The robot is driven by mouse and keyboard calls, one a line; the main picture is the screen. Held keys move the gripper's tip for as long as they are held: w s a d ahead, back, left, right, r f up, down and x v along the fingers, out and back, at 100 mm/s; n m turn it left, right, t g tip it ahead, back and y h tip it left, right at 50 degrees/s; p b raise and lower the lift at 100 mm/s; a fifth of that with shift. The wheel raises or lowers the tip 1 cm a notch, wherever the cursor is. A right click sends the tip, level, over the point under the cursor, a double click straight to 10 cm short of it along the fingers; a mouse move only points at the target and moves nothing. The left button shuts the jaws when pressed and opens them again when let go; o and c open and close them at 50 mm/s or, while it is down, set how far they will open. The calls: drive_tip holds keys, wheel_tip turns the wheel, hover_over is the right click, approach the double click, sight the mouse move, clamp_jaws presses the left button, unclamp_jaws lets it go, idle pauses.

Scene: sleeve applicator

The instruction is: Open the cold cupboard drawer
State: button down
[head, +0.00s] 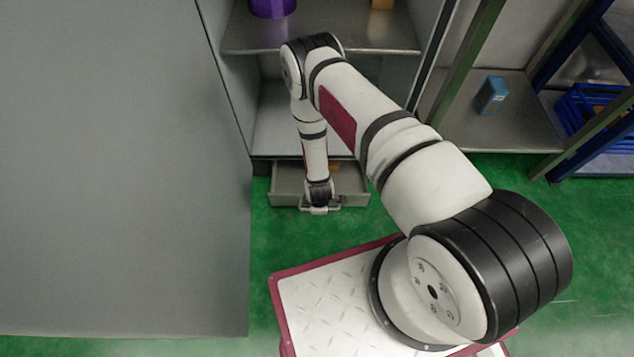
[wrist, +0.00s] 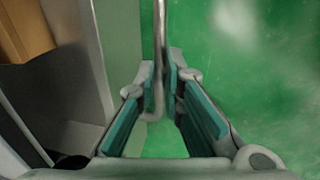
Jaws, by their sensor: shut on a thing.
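The cold cupboard (head: 240,90) is grey, with its large door (head: 120,170) swung open at the left. Its low drawer (head: 355,198) stands out from the cupboard's base, and its inside shows from above. My gripper (head: 318,209) is at the middle of the drawer's front, reaching down from above. In the wrist view my gripper (wrist: 162,85) is shut on the thin metal drawer handle (wrist: 160,35), which runs between the fingers. The drawer's front panel (wrist: 92,55) is just left of the fingers. My gripper hides part of the drawer front in the head view.
A purple container (head: 272,7) and an orange-brown item (head: 382,4) stand on the cupboard's shelf (head: 330,45). A brown item (wrist: 22,30) lies in the drawer. At right, a rack holds a blue box (head: 490,95). Green floor is clear before the drawer.

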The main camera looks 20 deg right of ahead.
drive_tip(key=s+a+p, duration=0.2)
drive_tip(key=s+a, duration=0.1)
drive_tip(key=s, duration=0.7)
drive_tip(key=shift+f, duration=0.1)
drive_tip(key=c, duration=1.7)
unclamp_jaws()
drive_tip(key=shift+a, duration=0.1)
drive_tip(key=r, duration=0.4)
drive_tip(key=s+r, duration=0.1)
drive_tip(key=r, duration=0.3)
drive_tip(key=s+r, duration=0.1)
drive_tip(key=r, duration=0.2)
drive_tip(key=shift+a+r, duration=0.35)
drive_tip(key=shift+r, duration=0.05)
